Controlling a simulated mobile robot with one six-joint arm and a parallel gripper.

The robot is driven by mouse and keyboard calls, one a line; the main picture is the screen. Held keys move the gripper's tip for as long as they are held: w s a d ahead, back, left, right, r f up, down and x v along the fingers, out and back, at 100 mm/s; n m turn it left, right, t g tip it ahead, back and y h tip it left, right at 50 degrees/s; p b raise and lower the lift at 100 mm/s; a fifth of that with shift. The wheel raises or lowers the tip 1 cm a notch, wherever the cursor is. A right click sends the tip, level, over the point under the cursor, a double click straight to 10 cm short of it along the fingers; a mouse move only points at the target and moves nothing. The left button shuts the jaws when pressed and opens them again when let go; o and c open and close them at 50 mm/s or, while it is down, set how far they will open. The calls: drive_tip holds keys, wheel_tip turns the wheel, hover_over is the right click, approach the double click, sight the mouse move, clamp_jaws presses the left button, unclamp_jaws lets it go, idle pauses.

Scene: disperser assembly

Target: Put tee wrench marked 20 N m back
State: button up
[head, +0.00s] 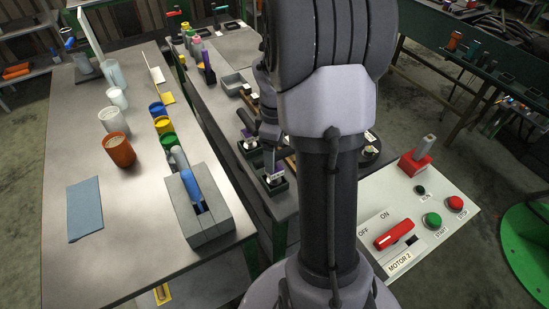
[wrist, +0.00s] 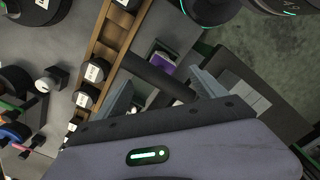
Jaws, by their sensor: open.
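My gripper (wrist: 163,86) is open, its two grey-blue fingers apart in the wrist view. A dark bar (wrist: 150,75), perhaps a tee wrench handle, runs across the space between the fingers; I cannot tell whether it touches them. Beyond it is a dark square holder (wrist: 152,49) with a purple part inside. In the wrist view a wooden rack (wrist: 108,47) carries several black round ends with white labels (wrist: 95,71). The labels are too small to read, so I cannot pick out the 20 N m mark. In the head view my arm hides much of this area.
In the head view, dark square holders (head: 274,184) stand on the middle bench near my arm. A grey slotted block (head: 197,215) with a blue-handled tool and several cups stand on the left table. A motor control panel (head: 415,215) lies to the right.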

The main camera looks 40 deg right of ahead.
wheel_tip(320, 180, up, 6)
drive_tip(key=shift+f+p, duration=0.2)
drive_tip(key=shift+p, duration=0.55)
drive_tip(key=s+a+r+m+t, duration=0.2)
drive_tip(key=a+r+m+t, duration=0.15)
drive_tip(key=a+r, duration=0.85)
drive_tip(key=s+a+r+m+t+y, duration=0.1)
drive_tip(key=s+a+m, duration=0.35)
drive_tip(key=a, duration=0.35)
drive_tip(key=s+a+m+t+y, duration=0.1)
drive_tip(key=s+a+m, duration=0.2)
drive_tip(key=s+a, duration=0.35)
drive_tip(key=f+b, duration=0.1)
drive_tip(key=b, duration=0.1)
drive_tip(key=f+b, duration=0.3)
drive_tip(key=f, duration=0.1)
drive_tip(key=shift+w+a+f+b, duration=0.2)
drive_tip(key=shift+w+a+b, duration=0.1)
drive_tip(key=shift+a+b, duration=0.1)
